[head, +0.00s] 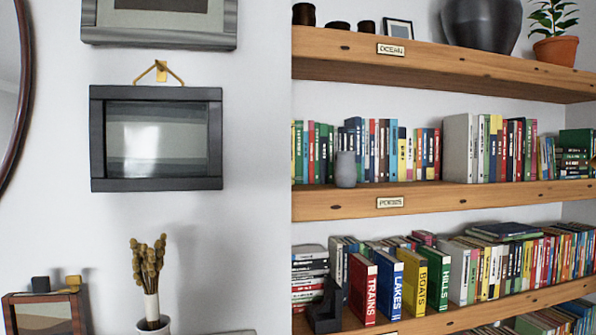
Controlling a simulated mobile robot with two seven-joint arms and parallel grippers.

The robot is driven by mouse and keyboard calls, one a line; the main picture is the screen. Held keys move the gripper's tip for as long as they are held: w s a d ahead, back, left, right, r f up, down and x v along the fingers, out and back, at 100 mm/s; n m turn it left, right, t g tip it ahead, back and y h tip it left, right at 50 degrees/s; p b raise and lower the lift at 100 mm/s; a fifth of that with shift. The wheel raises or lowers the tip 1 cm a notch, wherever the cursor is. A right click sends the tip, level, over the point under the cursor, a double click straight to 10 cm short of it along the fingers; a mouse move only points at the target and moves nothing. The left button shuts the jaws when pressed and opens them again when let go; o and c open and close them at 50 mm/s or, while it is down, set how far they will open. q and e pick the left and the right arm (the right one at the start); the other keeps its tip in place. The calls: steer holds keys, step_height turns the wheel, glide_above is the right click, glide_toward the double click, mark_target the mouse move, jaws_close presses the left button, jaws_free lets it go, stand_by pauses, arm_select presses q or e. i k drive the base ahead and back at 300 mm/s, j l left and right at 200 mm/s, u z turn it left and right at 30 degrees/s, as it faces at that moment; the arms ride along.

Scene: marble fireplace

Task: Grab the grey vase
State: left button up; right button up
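A small grey vase (345,169) stands upright on the middle wooden shelf (450,197), near the shelf's left end and in front of a row of books. A much larger dark grey rounded vase (482,24) stands on the top shelf (440,62), its upper part cut off by the picture's top edge. Neither of my grippers shows in the head view.
Small dark cups (304,14) and a potted plant (555,48) share the top shelf. Books crowd the lower shelf (440,318) with a dark bookend (324,308). Framed pictures (157,139) hang left; dried flowers (149,270) stand below.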

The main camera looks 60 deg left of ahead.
mark_target(345, 173)
steer(key=u, duration=1.75)
steer(key=i+l, duration=0.1)
steer(key=l, duration=0.2)
steer(key=i+l, duration=0.15)
steer(key=l, duration=0.15)
steer(key=i+l, duration=0.1)
steer(key=l, duration=0.2)
steer(key=l+u, duration=0.15)
steer(key=u, duration=0.2)
steer(key=i+l+u, duration=0.1)
steer(key=u, duration=0.3)
steer(key=l+u, duration=0.35)
